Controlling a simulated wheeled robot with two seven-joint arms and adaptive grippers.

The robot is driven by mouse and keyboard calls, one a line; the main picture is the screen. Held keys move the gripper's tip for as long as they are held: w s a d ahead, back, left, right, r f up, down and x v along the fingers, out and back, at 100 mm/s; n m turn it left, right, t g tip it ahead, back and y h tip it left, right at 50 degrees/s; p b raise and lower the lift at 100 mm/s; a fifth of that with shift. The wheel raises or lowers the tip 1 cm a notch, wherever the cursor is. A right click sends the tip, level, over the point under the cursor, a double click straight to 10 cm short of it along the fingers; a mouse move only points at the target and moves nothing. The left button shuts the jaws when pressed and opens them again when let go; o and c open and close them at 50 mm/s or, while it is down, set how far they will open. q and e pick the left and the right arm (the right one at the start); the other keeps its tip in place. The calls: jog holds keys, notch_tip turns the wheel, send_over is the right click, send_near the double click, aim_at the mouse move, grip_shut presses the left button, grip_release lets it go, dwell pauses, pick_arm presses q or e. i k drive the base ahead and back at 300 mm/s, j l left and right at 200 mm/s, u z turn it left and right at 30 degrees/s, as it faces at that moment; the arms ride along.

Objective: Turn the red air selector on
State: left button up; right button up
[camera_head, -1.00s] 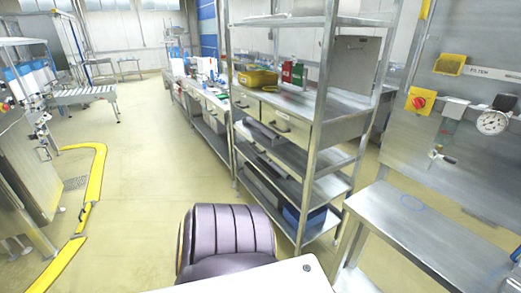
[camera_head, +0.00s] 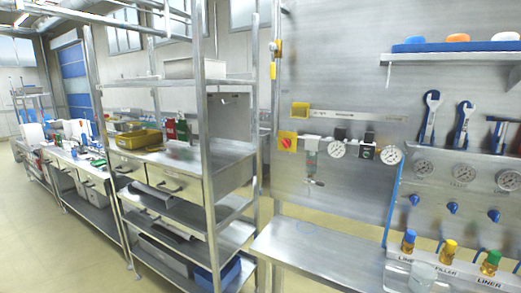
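The red air selector (camera_head: 287,142) is a small red rotary knob on a yellow square plate. It is mounted on the steel wall panel, right of the shelf rack and left of the pressure gauges. The knob is too small here to tell its exact setting. Neither of my grippers shows in the head view.
A steel table (camera_head: 318,250) stands below the panel. A steel shelf rack (camera_head: 203,150) stands left. Open floor lies at the left.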

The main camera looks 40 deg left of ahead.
aim_at(285, 142)
jog(key=u, duration=1.2)
jog(key=k+j, duration=0.3)
